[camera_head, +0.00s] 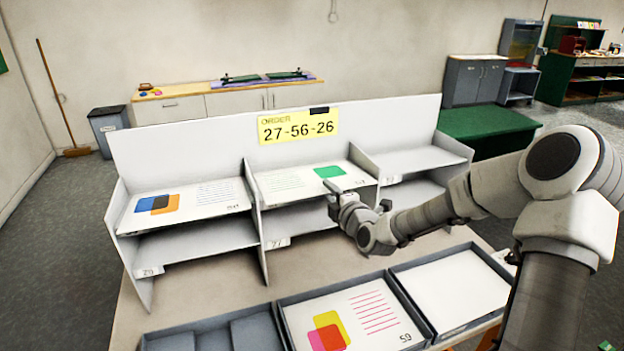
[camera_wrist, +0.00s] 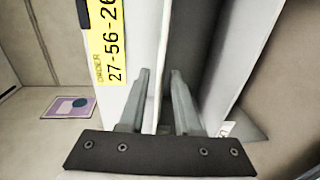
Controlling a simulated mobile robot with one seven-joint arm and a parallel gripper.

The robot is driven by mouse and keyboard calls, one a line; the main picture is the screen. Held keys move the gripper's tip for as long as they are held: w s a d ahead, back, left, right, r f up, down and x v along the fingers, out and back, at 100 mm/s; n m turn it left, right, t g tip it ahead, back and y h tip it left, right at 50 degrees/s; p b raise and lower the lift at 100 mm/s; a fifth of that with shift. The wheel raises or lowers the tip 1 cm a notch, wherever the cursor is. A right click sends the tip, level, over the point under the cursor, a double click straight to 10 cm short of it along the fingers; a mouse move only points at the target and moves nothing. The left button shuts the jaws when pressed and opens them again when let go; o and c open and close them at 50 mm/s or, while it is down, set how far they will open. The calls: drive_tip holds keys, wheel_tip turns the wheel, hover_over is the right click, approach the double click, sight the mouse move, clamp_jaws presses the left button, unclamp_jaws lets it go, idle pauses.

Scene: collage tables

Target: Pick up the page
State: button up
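A page with a green patch and faint text lines (camera_head: 300,180) lies on the upper middle shelf of the white rack. A page with blue, black and orange shapes (camera_head: 190,198) lies on the upper left shelf. A page with yellow, pink and red shapes, marked 59 (camera_head: 378,302), lies in the front middle tray. Contact with the page cannot be told.
A yellow order sign reading 27-56-26 (camera_head: 298,126) is on the rack's back panel (camera_head: 190,150). Upright dividers (camera_head: 254,215) separate the shelves. A right front tray holds a blank white sheet (camera_head: 452,290). The left front tray (camera_head: 215,335) shows grey inside. A green table (camera_head: 485,122) stands behind right.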

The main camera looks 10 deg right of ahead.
clamp_jaws()
drive_tip(key=shift+r, duration=0.15)
